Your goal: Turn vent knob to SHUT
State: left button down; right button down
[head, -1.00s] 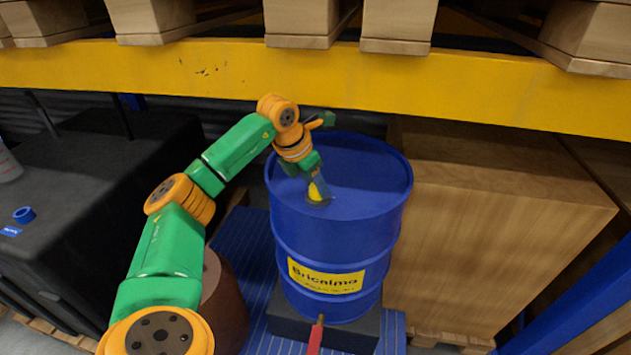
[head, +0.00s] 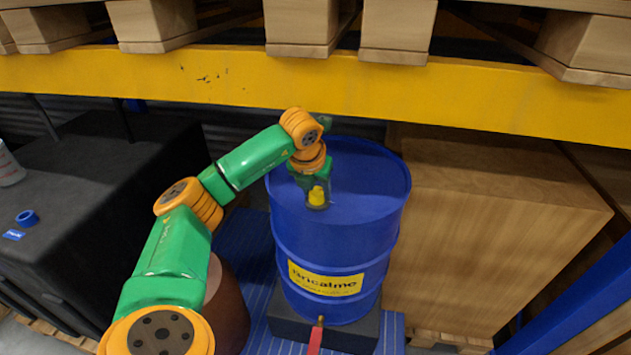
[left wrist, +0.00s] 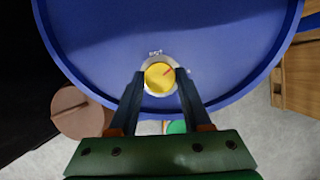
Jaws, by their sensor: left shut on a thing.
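The yellow vent knob (head: 317,194) sits on top of the blue drum (head: 340,237), towards the near side of its lid. A small white label (left wrist: 155,53), too small to read surely, lies just beyond the ring. My left gripper (head: 318,201) is shut on the knob from above, with one finger on each side of it, as the left wrist view (left wrist: 160,75) shows. My right gripper is out of view.
A yellow rack beam (head: 300,85) crosses above and behind the drum. A large wooden box (head: 490,230) stands close on the right. A brown drum (head: 226,310) stands low beside my arm.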

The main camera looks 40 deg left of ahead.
pick_arm(q)
jog(key=n+y, duration=0.1)
jog(key=n, duration=0.2)
jog(key=n+g+y+p, duration=0.1)
jog(key=n, duration=0.2)
jog(key=shift+w+d+r+n, duration=0.1)
jog(key=shift+w+d+n, duration=0.1)
jog(key=shift+n, duration=0.1)
jog(key=n+g, duration=0.1)
jog(key=n, duration=0.1)
jog(key=n+g+p, duration=0.1)
jog(key=n, duration=0.2)
jog(key=shift+w+g+y, duration=0.1)
jog(key=shift+g+y, duration=0.2)
jog(key=shift+y, duration=0.1)
jog(key=shift+n, duration=0.3)
jog(key=shift+c, duration=1.8)
grip_release()
